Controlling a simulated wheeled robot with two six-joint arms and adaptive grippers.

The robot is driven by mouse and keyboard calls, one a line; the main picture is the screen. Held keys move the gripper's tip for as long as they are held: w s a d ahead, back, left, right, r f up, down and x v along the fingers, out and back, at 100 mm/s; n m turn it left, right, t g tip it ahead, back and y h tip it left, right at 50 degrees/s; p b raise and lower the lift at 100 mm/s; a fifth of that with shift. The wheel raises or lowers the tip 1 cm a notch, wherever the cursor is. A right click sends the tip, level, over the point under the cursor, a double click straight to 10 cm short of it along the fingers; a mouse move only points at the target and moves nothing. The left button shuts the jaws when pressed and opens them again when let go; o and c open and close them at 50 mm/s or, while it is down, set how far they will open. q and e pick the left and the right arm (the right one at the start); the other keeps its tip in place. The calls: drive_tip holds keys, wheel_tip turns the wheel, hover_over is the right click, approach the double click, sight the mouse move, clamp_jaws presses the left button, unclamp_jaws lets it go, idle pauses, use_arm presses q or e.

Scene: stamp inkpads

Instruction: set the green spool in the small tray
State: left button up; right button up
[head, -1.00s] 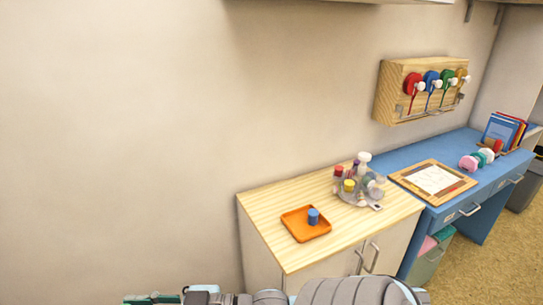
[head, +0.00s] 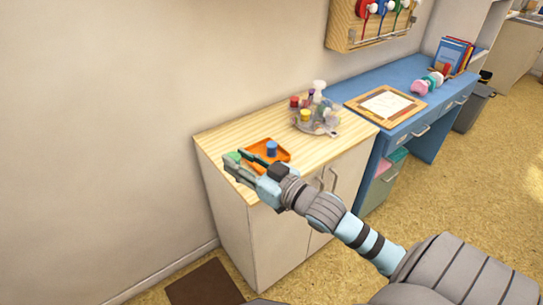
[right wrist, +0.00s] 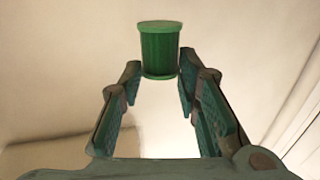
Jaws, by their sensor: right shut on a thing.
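The green spool (right wrist: 160,50) is held upright between the fingertips of my right gripper (right wrist: 158,80) in the right wrist view. In the head view, a bit of the green spool (head: 233,157) shows at the tips of my right gripper (head: 238,162), at the left end of the wooden cabinet top. The small orange tray (head: 284,157) lies on that top, just right of and beyond the gripper, which partly covers it. A blue spool (head: 272,149) stands in the tray. My left gripper is out of view.
A round clear carousel (head: 318,126) with several bottles stands right of the tray on the cabinet top (head: 237,131). A blue desk (head: 392,87) with a framed board (head: 386,104) adjoins on the right. A wooden rack (head: 345,27) hangs on the wall.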

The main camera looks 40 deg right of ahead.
drive_tip(key=w+d+r+m+h+b, duration=0.1)
drive_tip(key=w+d+r+m+h, duration=0.15)
drive_tip(key=w+d+h, duration=0.35)
drive_tip(key=w+d+r+m+h+b, duration=0.1)
drive_tip(key=w+d+r+m+h, duration=0.15)
drive_tip(key=d, duration=0.55)
drive_tip(key=shift+m+h, duration=0.25)
drive_tip(key=shift+m, duration=0.05)
drive_tip(key=f+b, duration=0.2)
drive_tip(key=f, duration=0.4)
drive_tip(key=f+b, duration=0.3)
drive_tip(key=f, duration=0.3)
drive_tip(key=f+b, duration=0.2)
drive_tip(key=f, duration=0.5)
drive_tip(key=shift+w+f+b, duration=0.1)
drive_tip(key=shift+w+b, duration=0.25)
drive_tip(key=shift+b, duration=0.05)
drive_tip(key=shift+f, duration=0.3)
drive_tip(key=shift+r, duration=0.15)
drive_tip(key=o, duration=0.9)
drive_tip(key=shift+o, duration=0.2)
